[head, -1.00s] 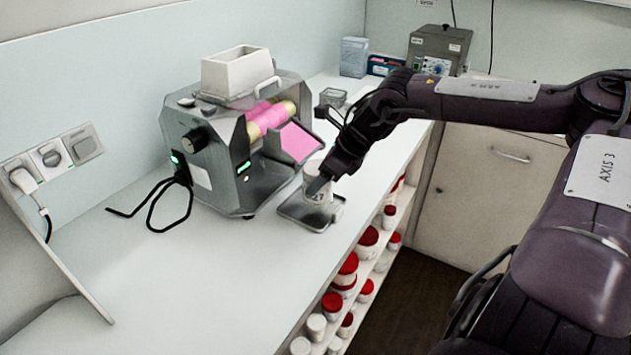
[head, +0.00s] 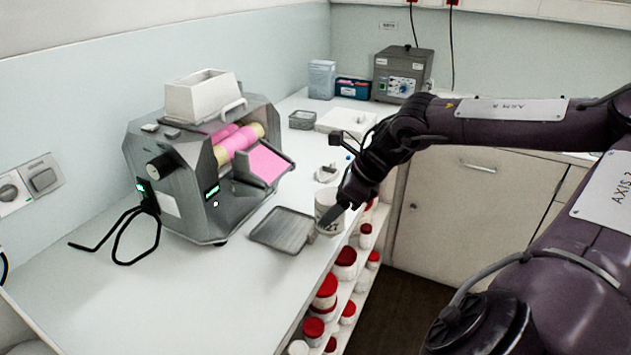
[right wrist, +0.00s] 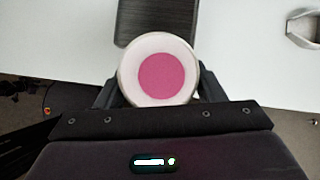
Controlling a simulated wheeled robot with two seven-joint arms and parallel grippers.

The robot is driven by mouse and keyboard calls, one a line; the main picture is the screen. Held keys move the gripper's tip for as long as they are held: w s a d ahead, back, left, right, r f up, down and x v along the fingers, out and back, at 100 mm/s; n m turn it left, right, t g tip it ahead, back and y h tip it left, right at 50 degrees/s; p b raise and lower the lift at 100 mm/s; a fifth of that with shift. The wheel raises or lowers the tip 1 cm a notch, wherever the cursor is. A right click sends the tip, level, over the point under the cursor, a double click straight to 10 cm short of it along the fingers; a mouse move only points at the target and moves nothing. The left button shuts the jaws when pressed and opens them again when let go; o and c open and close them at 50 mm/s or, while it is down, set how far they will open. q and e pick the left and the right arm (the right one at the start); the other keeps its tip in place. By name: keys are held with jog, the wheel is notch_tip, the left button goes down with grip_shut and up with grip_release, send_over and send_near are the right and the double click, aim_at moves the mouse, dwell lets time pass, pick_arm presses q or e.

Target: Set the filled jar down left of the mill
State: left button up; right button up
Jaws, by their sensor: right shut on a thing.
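The mill (head: 205,165) stands on the bench against the wall, with pink-coated rollers and a pink sloping apron. A grey metal tray (head: 284,230) lies in front of it and is bare. My right gripper (head: 333,212) is shut on the white jar (head: 326,207), upright beside the tray's right side, near the bench's front edge. In the right wrist view the jar (right wrist: 160,70) is open and has pink cream inside, with a finger on either side. I cannot tell whether the jar touches the bench. My left gripper is not in view.
A shelf below holds several red-lidded jars (head: 325,290). Behind the mill are a grey control box (head: 402,75), cartons (head: 321,78) and a small container (head: 302,119).

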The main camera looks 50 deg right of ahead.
jog(key=s+d+b, duration=0.2)
jog(key=s+d, duration=0.1)
jog(key=s, duration=0.4)
jog(key=w+a+r+n+p, duration=0.15)
jog(key=w+a+p, duration=0.25)
jog(key=a, duration=0.4)
jog(key=w+a+r+p, duration=0.3)
jog(key=a, duration=0.4)
jog(key=w+a+r+n+g+y+p, duration=0.25)
jog(key=a+r+p, duration=0.35)
jog(key=a+r, duration=0.75)
jog(key=shift+n+t+h, duration=0.25)
jog(key=shift+n+t, duration=0.05)
jog(key=shift+t, duration=0.15)
jog(key=shift+s+a+f+b, duration=0.15)
jog(key=shift+f+b, duration=0.6)
jog(key=shift+f, duration=2.85)
jog(key=shift+s+a+f+b, duration=0.1)
jog(key=shift+a+f+b, duration=0.45)
jog(key=shift+f, duration=3.1)
jog(key=shift+s+d+f+b, duration=0.1)
jog(key=shift+f+b, duration=0.85)
jog(key=shift+f, duration=2.65)
